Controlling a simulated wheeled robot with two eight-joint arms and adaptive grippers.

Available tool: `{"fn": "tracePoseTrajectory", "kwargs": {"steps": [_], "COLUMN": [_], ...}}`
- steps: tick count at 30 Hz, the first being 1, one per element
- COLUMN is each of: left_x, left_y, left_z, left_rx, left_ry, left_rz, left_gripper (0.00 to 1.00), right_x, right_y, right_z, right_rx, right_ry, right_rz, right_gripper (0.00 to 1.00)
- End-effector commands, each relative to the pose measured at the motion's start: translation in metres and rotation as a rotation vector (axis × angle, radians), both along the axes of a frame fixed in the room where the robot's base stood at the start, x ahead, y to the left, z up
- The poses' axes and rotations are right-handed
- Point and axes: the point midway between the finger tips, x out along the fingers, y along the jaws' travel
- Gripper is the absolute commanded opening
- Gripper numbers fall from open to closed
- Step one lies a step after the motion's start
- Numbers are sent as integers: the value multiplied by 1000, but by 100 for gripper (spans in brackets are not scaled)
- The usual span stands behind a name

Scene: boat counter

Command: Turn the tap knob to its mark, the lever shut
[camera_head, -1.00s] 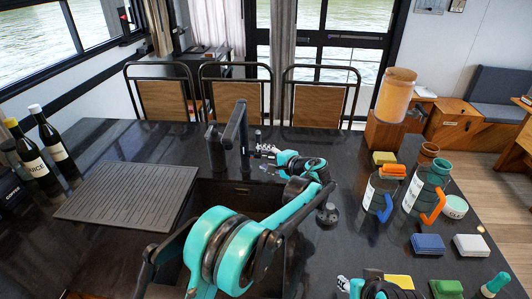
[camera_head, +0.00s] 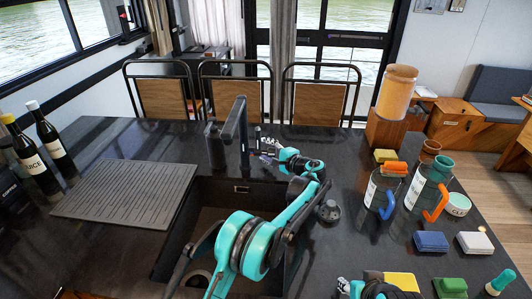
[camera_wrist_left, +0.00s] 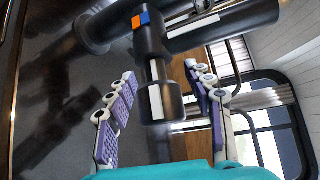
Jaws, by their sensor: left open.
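The black tap (camera_head: 240,130) stands upright at the back of the sink (camera_head: 215,200). In the left wrist view, the tap's thick body (camera_wrist_left: 185,30) carries an orange and blue patch and a white strip. A short black knob-like stem (camera_wrist_left: 158,75) with a white stripe extends from it. My left gripper (camera_head: 267,147) is beside the tap, on its right. Its jaws, in the left wrist view (camera_wrist_left: 160,105), are open on either side of the stem, with gaps showing. My right gripper (camera_head: 343,286) is low in the head view, partly hidden, and its jaws are unclear.
A ribbed drainboard (camera_head: 125,190) lies left of the sink, with bottles (camera_head: 53,145) beyond it. Glass jugs (camera_head: 425,185) stand on the right. Blue (camera_head: 430,241), white (camera_head: 474,242) and green (camera_head: 450,287) blocks lie near the right front. A dark round fitting (camera_head: 329,210) sits right of the sink.

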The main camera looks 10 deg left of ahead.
Motion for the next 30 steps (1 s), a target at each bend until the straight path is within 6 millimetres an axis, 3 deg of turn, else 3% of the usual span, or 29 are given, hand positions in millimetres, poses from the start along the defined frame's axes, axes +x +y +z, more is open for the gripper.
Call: {"fn": "tracePoseTrajectory", "kwargs": {"steps": [8, 12, 14, 30], "left_x": [1, 1, 1, 2], "left_y": [1, 1, 1, 1], "left_z": [0, 0, 0, 3], "left_rx": [0, 0, 0, -1], "left_ry": [0, 0, 0, -125], "left_rz": [-1, 0, 0, 0], "left_gripper": [50, 13, 0, 0], "right_x": [0, 0, 0, 0], "right_y": [0, 0, 0, 0], "right_z": [0, 0, 0, -4], "right_rx": [0, 0, 0, 0], "right_ry": [0, 0, 0, 0], "right_rz": [0, 0, 0, 0], "right_gripper": [40, 40, 40, 40]}}
